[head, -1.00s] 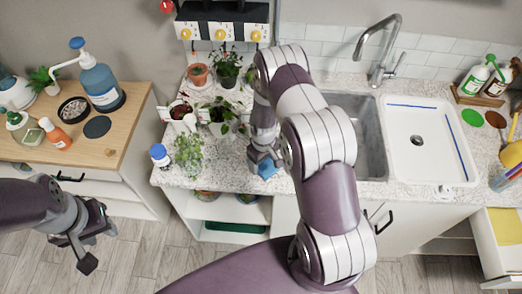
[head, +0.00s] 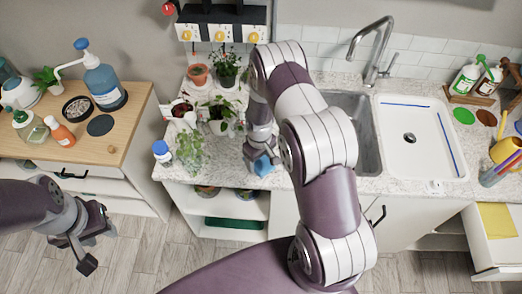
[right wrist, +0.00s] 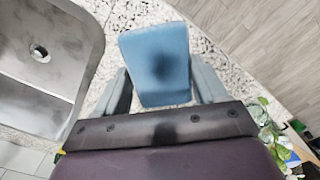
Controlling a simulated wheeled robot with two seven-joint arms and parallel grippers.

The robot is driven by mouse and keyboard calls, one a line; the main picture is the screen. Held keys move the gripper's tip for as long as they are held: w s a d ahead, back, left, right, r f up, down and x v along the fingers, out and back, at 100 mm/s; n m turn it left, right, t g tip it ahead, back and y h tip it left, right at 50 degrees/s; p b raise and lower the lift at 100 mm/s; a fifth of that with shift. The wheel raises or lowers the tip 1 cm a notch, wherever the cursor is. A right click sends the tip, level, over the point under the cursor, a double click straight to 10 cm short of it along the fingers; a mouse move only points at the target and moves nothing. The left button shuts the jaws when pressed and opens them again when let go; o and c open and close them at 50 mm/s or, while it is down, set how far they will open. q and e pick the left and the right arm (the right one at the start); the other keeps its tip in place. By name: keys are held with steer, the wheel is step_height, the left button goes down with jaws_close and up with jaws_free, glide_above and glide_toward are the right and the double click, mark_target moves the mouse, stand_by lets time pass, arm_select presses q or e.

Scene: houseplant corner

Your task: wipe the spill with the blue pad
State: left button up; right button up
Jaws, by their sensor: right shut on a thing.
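My right gripper (head: 262,153) is shut on the blue pad (head: 263,165), which is at the front of the speckled counter (head: 225,176), just left of the sink. In the right wrist view the pad (right wrist: 155,62) sits between the two fingers, with a dark patch on its face. I cannot tell whether the pad touches the counter. I make out no spill; the pad, gripper or arm may hide it. My left gripper (head: 92,248) is open and empty, low at the left over the floor.
Potted plants (head: 222,115) crowd the counter left of the pad, with a leafy plant (head: 190,148) and a white blue-capped bottle (head: 161,152) near the front. The sink basin (head: 362,120) lies to the right. A wooden cabinet (head: 120,130) with bottles stands at the left.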

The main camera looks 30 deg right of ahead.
step_height(320, 180, up, 2)
steer(key=shift+s+r+p, duration=0.1)
steer(key=shift+s+p, duration=0.05)
steer(key=shift+p, duration=0.3)
steer(key=shift+r+p, duration=0.5)
steer(key=shift+r, duration=0.25)
